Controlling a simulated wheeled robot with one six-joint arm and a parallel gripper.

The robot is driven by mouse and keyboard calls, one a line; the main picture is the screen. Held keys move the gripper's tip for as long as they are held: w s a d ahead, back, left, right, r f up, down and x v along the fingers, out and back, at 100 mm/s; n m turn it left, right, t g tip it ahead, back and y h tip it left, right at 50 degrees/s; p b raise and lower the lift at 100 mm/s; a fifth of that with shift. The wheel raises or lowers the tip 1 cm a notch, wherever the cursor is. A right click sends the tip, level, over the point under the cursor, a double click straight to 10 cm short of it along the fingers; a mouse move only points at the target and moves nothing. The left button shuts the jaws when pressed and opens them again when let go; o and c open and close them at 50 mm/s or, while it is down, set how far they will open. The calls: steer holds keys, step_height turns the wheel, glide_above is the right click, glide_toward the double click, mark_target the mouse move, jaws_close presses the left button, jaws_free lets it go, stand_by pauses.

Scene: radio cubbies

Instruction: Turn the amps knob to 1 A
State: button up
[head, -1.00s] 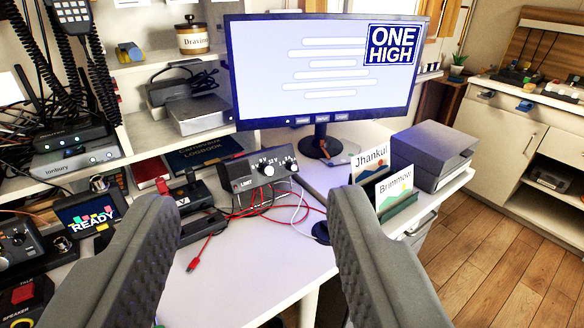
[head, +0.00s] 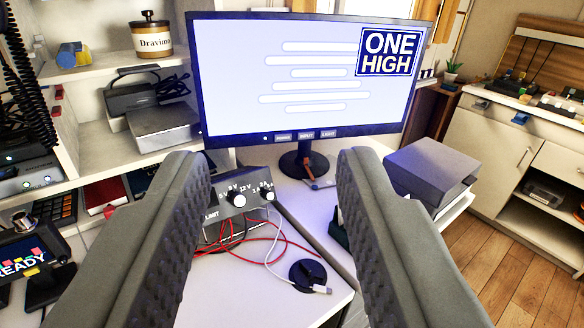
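The dark grey power supply box (head: 222,217) stands on the white desk, with its front face towards me. Its left knob, the volts knob (head: 239,200), has volt labels such as 9V and 12V around it. The amps knob (head: 270,196) is at the right, with small amp labels above it. The exact pointer position is too small to read. My gripper (head: 273,165) is open and empty, its two grey fingers wide apart. In the picture both knobs lie between the fingers, and neither finger is seen touching them. The left finger covers part of the box's left side.
Red and white cables (head: 262,245) lie on the desk before the box. A round black stand (head: 307,274) sits to the right. A large monitor (head: 305,75) stands behind, and a grey box (head: 430,170) at right. A READY screen (head: 25,262) is at lower left.

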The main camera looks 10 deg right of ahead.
steer(key=w+d+f+y, duration=0.1)
steer(key=w+d+f, duration=0.15)
steer(key=w, duration=0.55)
steer(key=n+g+y, duration=0.2)
steer(key=g+y, duration=0.4)
glide_toward(271, 198)
steer(key=x, duration=0.8)
steer(key=shift+w, duration=0.15)
jaws_close()
